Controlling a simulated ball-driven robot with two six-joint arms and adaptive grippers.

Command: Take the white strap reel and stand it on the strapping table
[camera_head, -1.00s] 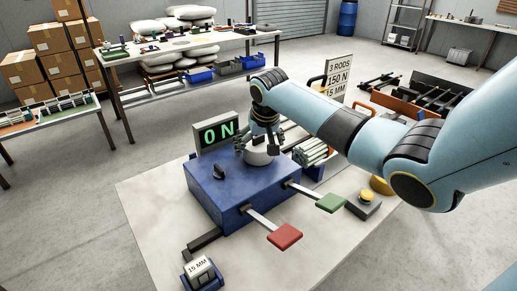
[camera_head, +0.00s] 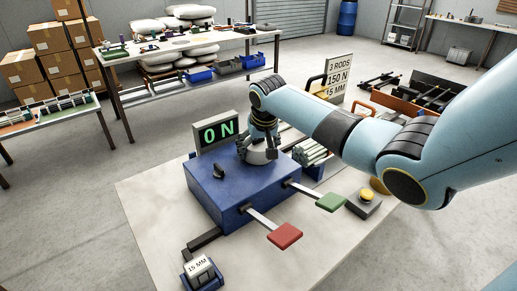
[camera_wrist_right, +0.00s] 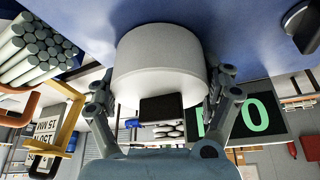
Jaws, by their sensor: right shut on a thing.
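The white reel (camera_head: 257,156) is a short cylinder on top of the blue machine box (camera_head: 240,192). My right gripper (camera_head: 261,143) has come down on it from above in the head view and partly covers it. In the right wrist view the white reel (camera_wrist_right: 160,62) fills the space between the two fingers of my right gripper (camera_wrist_right: 162,98), which are shut on its sides. Its far end is close to the blue surface; I cannot tell whether it touches. My left gripper is not in view.
A "0 N" display (camera_head: 217,132) stands behind the reel. A bundle of pale rods (camera_head: 311,153) is close on the right. Red (camera_head: 285,236) and green (camera_head: 331,202) pedals stick out in front. A bench (camera_head: 185,46) with parts stands behind.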

